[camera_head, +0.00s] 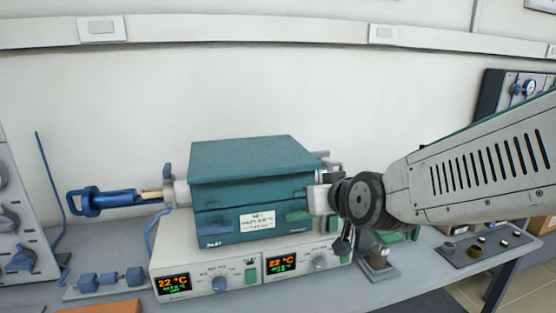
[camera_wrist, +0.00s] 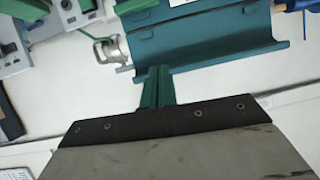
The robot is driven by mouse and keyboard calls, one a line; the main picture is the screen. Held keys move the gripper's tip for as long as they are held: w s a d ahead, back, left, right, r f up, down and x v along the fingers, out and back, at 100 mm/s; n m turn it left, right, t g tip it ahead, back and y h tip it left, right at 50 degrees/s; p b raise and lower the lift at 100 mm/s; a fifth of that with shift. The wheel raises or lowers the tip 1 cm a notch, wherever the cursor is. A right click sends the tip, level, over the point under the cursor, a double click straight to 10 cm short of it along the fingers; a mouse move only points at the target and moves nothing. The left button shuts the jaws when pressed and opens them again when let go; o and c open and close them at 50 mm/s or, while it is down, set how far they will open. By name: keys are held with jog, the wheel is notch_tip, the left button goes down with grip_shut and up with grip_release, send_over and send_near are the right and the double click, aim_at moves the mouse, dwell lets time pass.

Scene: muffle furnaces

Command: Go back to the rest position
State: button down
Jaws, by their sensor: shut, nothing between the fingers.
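The teal furnace (camera_wrist: 205,35) lies beyond the fingertips in that view, and I cannot tell the exact gap. The furnace sits on a white control unit (camera_head: 225,283) with two displays reading 22 °C.
A blue-handled rod (camera_head: 110,202) sticks out left of the furnace. Blue fittings (camera_head: 105,279) lie on the bench at left. A green clamp-like device (camera_head: 378,262) stands at right, near a dark tray (camera_head: 478,247) of small parts.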

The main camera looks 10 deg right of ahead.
jog(key=s+d+f+g+h, duration=0.1)
jog(key=s+d+f+g, duration=0.1)
jog(key=s+f+g, duration=0.3)
jog(key=s+d+f+g, duration=0.1)
jog(key=s+g, duration=0.2)
jog(key=s, duration=0.5)
jog(key=s+d+r+m+g+h, duration=0.2)
jog(key=s+d+r+g, duration=0.1)
jog(key=s+d, duration=0.6)
jog(key=s, duration=0.4)
jog(key=shift+r, duration=0.25)
jog(key=shift+d, duration=0.1)
